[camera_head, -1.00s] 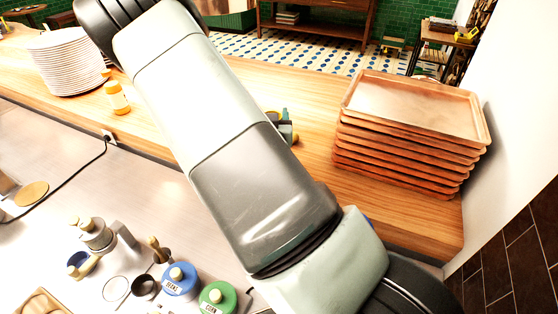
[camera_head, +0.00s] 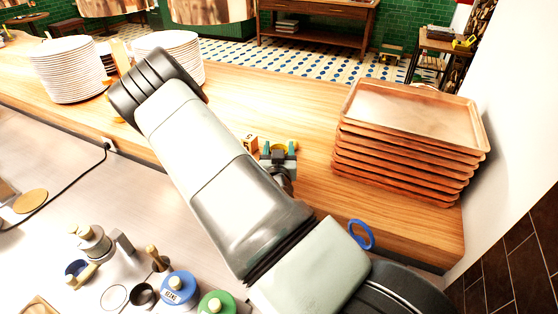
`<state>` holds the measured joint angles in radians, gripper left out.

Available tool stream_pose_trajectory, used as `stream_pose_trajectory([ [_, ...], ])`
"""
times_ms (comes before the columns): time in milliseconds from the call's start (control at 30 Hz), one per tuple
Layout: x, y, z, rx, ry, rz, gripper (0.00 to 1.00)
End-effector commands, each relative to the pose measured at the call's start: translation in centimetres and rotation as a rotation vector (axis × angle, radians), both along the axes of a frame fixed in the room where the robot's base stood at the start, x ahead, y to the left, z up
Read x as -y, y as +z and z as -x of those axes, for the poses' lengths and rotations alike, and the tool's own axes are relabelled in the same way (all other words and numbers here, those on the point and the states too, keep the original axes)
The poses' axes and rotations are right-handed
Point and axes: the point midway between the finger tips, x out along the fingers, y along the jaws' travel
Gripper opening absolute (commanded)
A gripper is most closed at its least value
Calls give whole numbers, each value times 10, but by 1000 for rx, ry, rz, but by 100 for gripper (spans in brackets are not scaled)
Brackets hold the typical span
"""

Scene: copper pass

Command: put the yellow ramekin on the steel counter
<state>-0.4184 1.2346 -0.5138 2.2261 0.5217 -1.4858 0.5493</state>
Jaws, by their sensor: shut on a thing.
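The yellow ramekin (camera_head: 285,146) shows as a small yellow rim over the wooden pass, in the middle of the head view. My gripper (camera_head: 279,153) is shut on it, with one teal fingertip at each side. The gripper body hides most of the ramekin, and I cannot tell how high it is above the wood. The steel counter (camera_head: 120,200) lies at the lower left, in front of and below the wooden pass. My arm crosses the picture and covers part of both surfaces.
Copper trays (camera_head: 410,115) are stacked right of the gripper. A small wooden block (camera_head: 250,143) is close to its left. White plates (camera_head: 65,75) stand farther left. A blue canister (camera_head: 178,287) and a green canister (camera_head: 216,303) stand on the counter, which has bare room left of my arm.

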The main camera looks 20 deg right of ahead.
Motion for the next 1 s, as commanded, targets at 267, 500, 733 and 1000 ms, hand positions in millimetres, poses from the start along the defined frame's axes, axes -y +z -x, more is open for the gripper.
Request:
stream_pose_trajectory([
  [267, 1, -36, 0, -1, -1, 0, 23],
  [500, 0, -37, 0, 0, 0, -1, 23],
  [733, 0, -41, 0, 0, 0, 0, 64],
  [1000, 0, -41, 0, -1, 0, 0, 85],
])
